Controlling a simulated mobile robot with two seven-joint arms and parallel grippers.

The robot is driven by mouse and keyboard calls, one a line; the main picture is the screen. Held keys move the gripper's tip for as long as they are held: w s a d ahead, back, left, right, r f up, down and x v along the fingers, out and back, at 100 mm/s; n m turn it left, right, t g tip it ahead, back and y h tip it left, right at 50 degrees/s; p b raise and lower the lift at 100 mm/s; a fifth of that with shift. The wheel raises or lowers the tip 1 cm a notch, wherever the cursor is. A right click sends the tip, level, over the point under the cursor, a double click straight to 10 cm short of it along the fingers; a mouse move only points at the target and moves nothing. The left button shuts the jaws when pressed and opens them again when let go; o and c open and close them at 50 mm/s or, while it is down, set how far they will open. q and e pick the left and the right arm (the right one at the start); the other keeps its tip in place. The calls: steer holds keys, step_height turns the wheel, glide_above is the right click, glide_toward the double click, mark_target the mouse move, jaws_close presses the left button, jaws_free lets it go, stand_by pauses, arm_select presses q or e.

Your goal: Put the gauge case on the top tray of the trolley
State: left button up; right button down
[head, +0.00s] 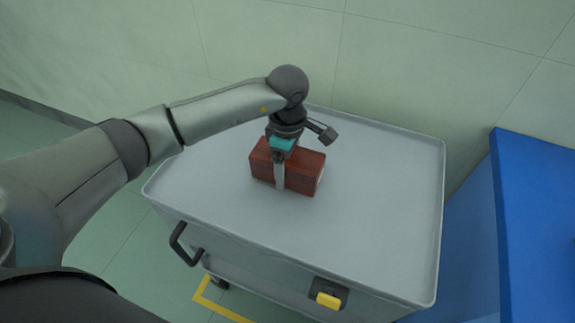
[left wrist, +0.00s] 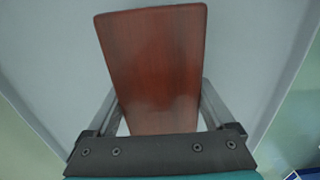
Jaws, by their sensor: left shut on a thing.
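The gauge case is a reddish-brown box (head: 305,172) over the middle of the trolley's grey top tray (head: 380,210). In the head view it looks to be at the tray surface, but I cannot tell whether it touches. My left gripper (head: 280,178) comes down from above and is shut across the case's middle. In the left wrist view the case (left wrist: 155,65) fills the space between the two fingers (left wrist: 158,115), with the tray surface (left wrist: 50,60) behind it. My right gripper is not in view.
The trolley has a raised rim, a dark handle (head: 183,245) at its front left and a yellow latch-like part (head: 328,299) at its front. A blue bench or cabinet (head: 535,210) stands at the right. A pale green wall (head: 420,60) is behind. The tray around the case is clear.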

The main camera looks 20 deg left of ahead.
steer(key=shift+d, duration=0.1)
arm_select(q)
steer(key=shift+f, duration=0.1)
steer(key=o, duration=1.4)
steer(key=shift+o, duration=0.4)
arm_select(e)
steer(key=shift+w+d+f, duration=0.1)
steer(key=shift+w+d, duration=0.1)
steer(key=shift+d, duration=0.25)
